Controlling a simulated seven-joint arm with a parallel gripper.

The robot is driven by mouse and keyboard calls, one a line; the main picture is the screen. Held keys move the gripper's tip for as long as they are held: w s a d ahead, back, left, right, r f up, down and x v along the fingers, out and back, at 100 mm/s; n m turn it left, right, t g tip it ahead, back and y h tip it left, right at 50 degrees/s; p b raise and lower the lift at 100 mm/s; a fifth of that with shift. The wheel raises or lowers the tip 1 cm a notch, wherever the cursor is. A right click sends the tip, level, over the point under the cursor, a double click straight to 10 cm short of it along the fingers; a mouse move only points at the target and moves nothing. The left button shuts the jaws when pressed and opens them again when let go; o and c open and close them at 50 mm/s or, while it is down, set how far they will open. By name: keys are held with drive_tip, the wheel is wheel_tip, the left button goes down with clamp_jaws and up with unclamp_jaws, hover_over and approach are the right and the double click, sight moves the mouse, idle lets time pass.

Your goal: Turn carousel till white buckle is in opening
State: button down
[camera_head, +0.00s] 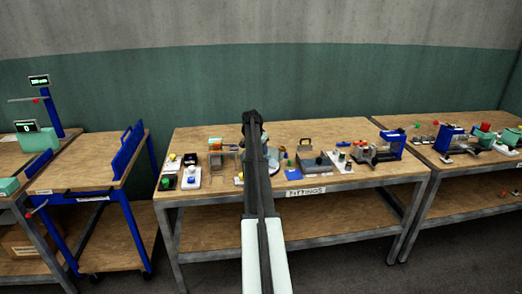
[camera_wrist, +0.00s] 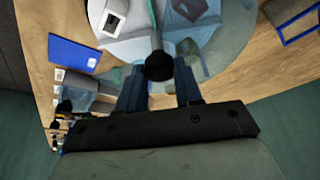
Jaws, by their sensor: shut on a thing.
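The carousel (camera_wrist: 132,47) is a round pale grey plate at the top of the wrist view, partly under a see-through bluish cover (camera_wrist: 222,40). A white piece with a dark slot, which looks like the white buckle (camera_wrist: 114,17), lies on its left part, beside a green divider (camera_wrist: 152,16). A dark piece (camera_wrist: 190,9) lies right of the divider, under the cover. My gripper (camera_wrist: 160,75) is shut on a black round knob (camera_wrist: 159,66) near the carousel's edge. In the head view my arm hides most of the carousel. I cannot tell where the opening is.
A blue pad (camera_wrist: 74,53) lies left of the carousel in the wrist view. In the head view, the wooden workbench (camera_head: 215,143) holds several small fittings, a grey box (camera_head: 313,166) and a blue press (camera_head: 390,145). A blue-framed cart (camera_head: 110,178) stands left.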

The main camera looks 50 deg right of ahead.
drive_tip(key=c, duration=0.8)
unclamp_jaws()
drive_tip(key=shift+o, duration=0.2)
drive_tip(key=v, duration=1.3)
drive_tip(key=shift+a+r, duration=0.2)
drive_tip(key=shift+r, duration=0.1)
